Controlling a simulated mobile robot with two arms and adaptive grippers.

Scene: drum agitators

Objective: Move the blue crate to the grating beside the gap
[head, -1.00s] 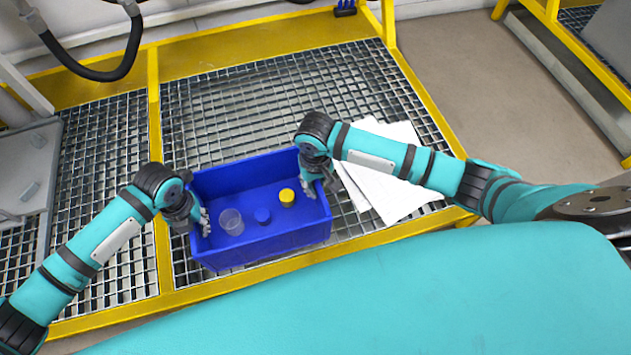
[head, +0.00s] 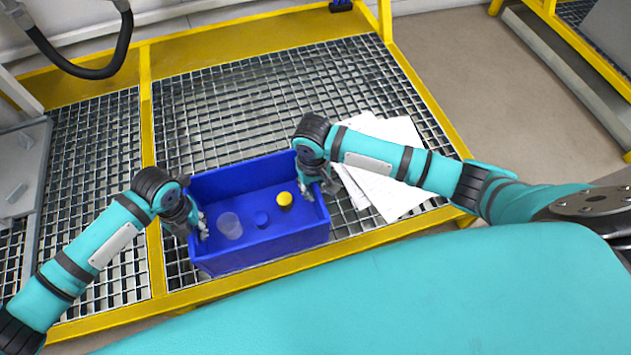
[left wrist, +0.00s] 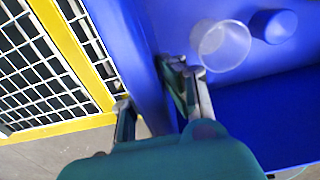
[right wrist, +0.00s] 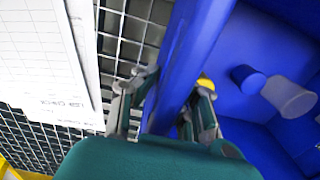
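The blue crate (head: 255,250) is at the front of the middle grating (head: 270,110), close to its yellow front beam. I cannot tell whether it rests on the grating or hangs just above it. Inside are a clear cup (head: 230,225), a small blue cap-like piece (head: 261,219) and a yellow-topped piece (head: 285,200). My left gripper (head: 197,222) is shut on the crate's left wall, one finger on each side in the left wrist view (left wrist: 155,105). My right gripper (head: 316,182) straddles the right wall likewise, in the right wrist view (right wrist: 165,105). I cannot make out a gap in the grating.
White papers (head: 390,185) lie right of the crate, partly under my right arm. A yellow beam (head: 147,120) divides the middle grating from the left grating (head: 95,150). A grey plate (head: 20,165) stands at far left. The grating behind the crate is clear.

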